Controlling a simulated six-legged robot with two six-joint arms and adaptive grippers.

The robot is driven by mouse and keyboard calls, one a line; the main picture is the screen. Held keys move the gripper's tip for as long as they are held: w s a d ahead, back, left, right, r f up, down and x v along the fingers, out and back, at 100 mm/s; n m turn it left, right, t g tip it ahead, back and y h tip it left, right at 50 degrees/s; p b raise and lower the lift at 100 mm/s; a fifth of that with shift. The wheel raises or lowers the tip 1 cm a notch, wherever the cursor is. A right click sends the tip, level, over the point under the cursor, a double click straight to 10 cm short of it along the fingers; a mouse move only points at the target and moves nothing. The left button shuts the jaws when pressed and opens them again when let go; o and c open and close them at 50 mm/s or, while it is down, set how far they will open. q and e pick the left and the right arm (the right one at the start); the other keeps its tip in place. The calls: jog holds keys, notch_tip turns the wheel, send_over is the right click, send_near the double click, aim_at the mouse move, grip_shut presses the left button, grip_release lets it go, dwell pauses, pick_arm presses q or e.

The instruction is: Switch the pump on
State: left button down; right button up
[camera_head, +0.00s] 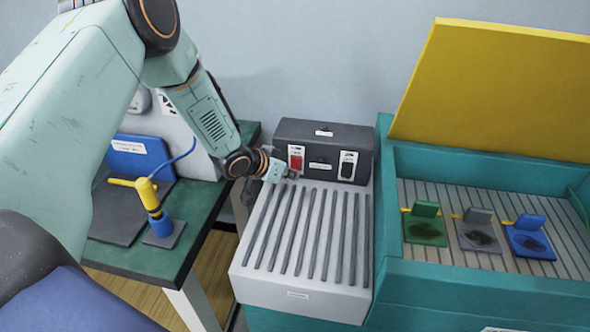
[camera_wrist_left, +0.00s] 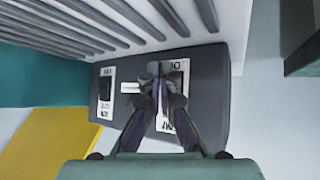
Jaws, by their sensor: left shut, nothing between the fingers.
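The dark grey control box (camera_head: 325,135) stands at the back of the ribbed light-grey unit. On its front, a red switch (camera_head: 296,158) is at the left and a black switch (camera_head: 347,165) at the right, each on a white plate. My left gripper (camera_head: 292,175) is shut and empty, just below and in front of the red switch; I cannot tell whether it touches. In the left wrist view, the closed fingers (camera_wrist_left: 163,75) cover much of one switch plate (camera_wrist_left: 168,117), while the black switch (camera_wrist_left: 105,89) is clear beside them. My right gripper is not in view.
A teal tank (camera_head: 455,285) with an open yellow lid (camera_head: 490,85) stands at the right, with green, grey and blue pieces inside. A green-topped table (camera_head: 150,262) at the left holds a yellow-and-blue tool (camera_head: 152,205). The ribbed top (camera_head: 310,235) is clear.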

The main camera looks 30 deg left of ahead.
pick_arm(q)
jog(key=shift+w, duration=0.35)
dwell(0.8)
jog(key=shift+s, duration=0.1)
jog(key=shift+s+d+p, duration=0.1)
jog(key=shift+s+p, duration=0.3)
jog(key=shift+s, duration=0.3)
jog(key=shift+s+d+r+p, duration=0.2)
jog(key=shift+s+p, duration=0.25)
jog(key=shift+s, duration=0.25)
jog(key=shift+s+d+r+p, duration=0.1)
jog(key=shift+s+d+p, duration=0.05)
jog(key=shift+s+p, duration=0.45)
jog(key=shift+s+d+r+p, duration=0.1)
jog(key=shift+s+d+p, duration=0.2)
jog(key=shift+s, duration=0.75)
jog(key=shift+f, duration=0.1)
